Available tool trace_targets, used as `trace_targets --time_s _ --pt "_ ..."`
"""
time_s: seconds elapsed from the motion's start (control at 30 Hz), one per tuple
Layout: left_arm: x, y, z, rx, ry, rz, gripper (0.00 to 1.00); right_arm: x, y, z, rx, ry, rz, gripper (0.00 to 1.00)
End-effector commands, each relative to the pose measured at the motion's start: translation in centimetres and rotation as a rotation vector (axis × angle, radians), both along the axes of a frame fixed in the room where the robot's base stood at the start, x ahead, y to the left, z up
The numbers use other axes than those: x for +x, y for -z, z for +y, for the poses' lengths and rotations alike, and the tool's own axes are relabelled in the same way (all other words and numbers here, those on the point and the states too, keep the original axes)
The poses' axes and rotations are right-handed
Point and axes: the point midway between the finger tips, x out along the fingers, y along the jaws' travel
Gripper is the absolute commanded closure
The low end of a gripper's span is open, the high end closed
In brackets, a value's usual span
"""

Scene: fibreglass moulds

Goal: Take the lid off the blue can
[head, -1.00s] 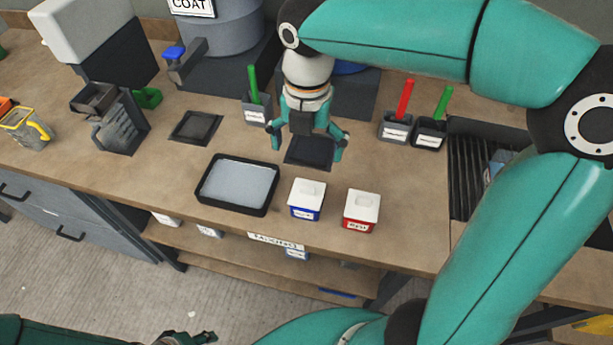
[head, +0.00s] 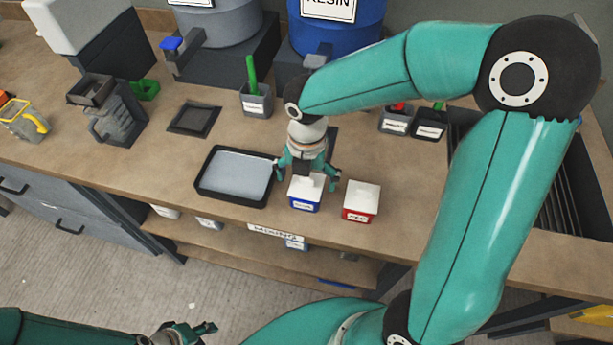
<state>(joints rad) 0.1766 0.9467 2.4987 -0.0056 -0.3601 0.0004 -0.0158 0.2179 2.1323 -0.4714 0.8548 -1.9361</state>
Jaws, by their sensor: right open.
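The blue can (head: 304,205) stands near the front edge of the bench, with a white lid (head: 312,190) on top. My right gripper (head: 307,178) is open above it, pointing down, with one finger on each side of the lid. The gripper hides the back of the lid; I cannot tell if the fingers touch it. A red can (head: 358,213) with a white lid stands just to the right. My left gripper (head: 203,334) is low at the bottom left, away from the bench; its finger gap is not clear.
A black-rimmed tray (head: 262,204) lies close left of the blue can. Behind stand a grey holder with a green handle (head: 256,102), two more holders at the right (head: 394,126), and a blue resin drum (head: 350,45). Bench to the right of the red can is clear.

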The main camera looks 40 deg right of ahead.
Motion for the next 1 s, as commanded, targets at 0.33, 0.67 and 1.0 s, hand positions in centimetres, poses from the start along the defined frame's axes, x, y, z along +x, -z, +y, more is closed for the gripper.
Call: trace_targets --time_s 0.33,0.67,1.0 --pt "0.0 0.0 0.0 0.0 0.0 0.0 0.6 0.01 -0.04 0.01 0.0 0.0 0.0 0.33" --pt "0.0 0.04 0.0 0.0 0.0 0.0 0.6 -0.05 0.12 0.08 0.002 -0.001 0.003 0.88" --pt "0.0 0.07 0.0 0.0 0.0 0.0 0.6 -0.2 0.36 0.16 0.002 -0.003 0.01 0.98"
